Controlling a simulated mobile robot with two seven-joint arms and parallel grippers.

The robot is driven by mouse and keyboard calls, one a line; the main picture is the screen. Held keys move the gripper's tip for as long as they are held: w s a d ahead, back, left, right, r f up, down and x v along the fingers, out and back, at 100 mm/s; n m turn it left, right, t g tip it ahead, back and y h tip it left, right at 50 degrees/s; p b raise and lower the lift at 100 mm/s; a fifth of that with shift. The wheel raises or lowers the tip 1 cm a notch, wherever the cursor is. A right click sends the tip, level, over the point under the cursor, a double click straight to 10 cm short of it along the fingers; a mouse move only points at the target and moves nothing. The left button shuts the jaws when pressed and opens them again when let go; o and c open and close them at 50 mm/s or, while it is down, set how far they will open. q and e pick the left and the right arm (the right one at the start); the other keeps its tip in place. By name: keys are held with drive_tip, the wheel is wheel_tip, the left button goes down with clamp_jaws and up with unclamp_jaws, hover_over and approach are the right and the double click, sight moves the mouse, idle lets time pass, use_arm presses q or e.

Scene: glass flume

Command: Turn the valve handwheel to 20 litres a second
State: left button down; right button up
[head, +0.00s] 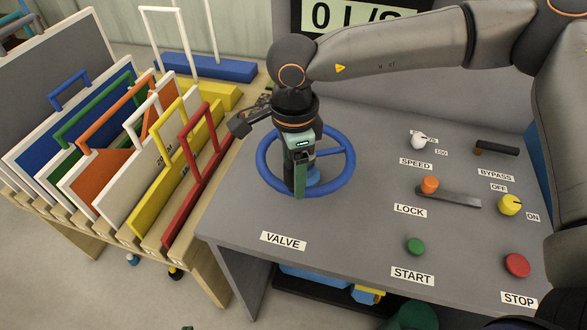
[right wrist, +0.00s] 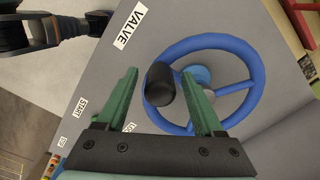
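The blue valve handwheel (head: 347,175) lies flat on the grey console behind the VALVE label (head: 283,240). It also shows in the right wrist view (right wrist: 259,75), with a dark knob (right wrist: 160,84) at its rim. My right gripper (head: 299,180) points down over the wheel. In the right wrist view its green fingers (right wrist: 160,74) stand apart, with the knob between them in the picture; I cannot tell whether they touch it. The knob is hidden in the head view. The display (head: 355,20) reads 0 L/S, cut by the top edge. My left gripper is out of view.
Right of the wheel are the white SPEED knob (head: 419,141), orange LOCK knob (head: 429,184), yellow knob (head: 510,205), BYPASS lever (head: 497,149), green START button (head: 416,246) and red STOP button (head: 517,265). A rack of coloured handled panels (head: 150,185) stands close on the left.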

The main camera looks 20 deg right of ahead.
clamp_jaws()
idle(0.3)
idle(1.0)
